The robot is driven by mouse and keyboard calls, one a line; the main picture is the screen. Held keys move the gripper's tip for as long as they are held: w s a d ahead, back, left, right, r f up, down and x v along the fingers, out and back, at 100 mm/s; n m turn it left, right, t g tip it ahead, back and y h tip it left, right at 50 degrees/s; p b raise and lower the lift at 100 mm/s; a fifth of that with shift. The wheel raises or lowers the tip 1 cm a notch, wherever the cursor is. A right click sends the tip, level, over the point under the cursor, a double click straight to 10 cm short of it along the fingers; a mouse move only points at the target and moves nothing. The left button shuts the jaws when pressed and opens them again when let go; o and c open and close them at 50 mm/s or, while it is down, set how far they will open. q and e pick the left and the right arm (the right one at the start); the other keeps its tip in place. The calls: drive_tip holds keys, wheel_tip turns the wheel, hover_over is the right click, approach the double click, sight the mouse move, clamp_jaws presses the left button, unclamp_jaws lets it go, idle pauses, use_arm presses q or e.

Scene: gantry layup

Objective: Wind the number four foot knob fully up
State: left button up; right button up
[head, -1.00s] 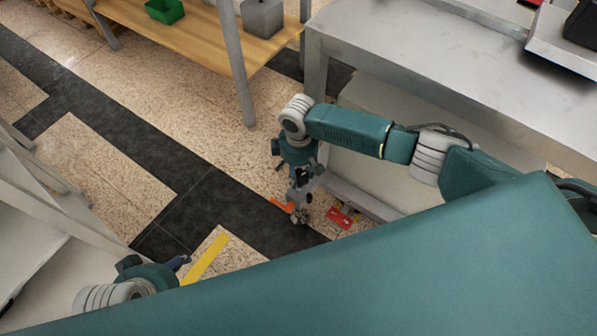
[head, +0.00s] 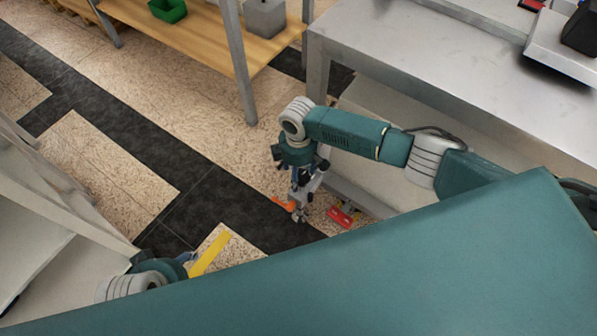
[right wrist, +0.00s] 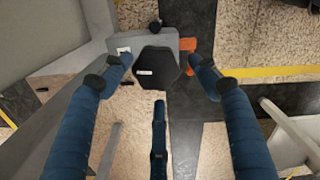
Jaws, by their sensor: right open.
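In the right wrist view a dark six-sided knob (right wrist: 157,68) with a small pale label sits on a grey bracket (right wrist: 115,63). The number on the label is too small to read. My right gripper (right wrist: 155,84) is open, with its blue fingers spread around the knob and a visible gap on each side. In the head view my right gripper (head: 299,212) hangs low near the floor, and the knob cannot be made out there. My left gripper (head: 186,258) shows only in part at the lower left, mostly hidden by my own body.
An orange part (head: 284,203) is beside my right gripper, and a red part (head: 342,217) lies to its right. A grey metal bench (head: 440,75) stands at the right. A wooden-topped table (head: 190,40) is at the back. The floor to the left is clear.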

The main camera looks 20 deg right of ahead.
drive_tip(key=shift+d+r, duration=0.1)
wheel_tip(320, 180, up, 12)
idle(0.4)
idle(0.4)
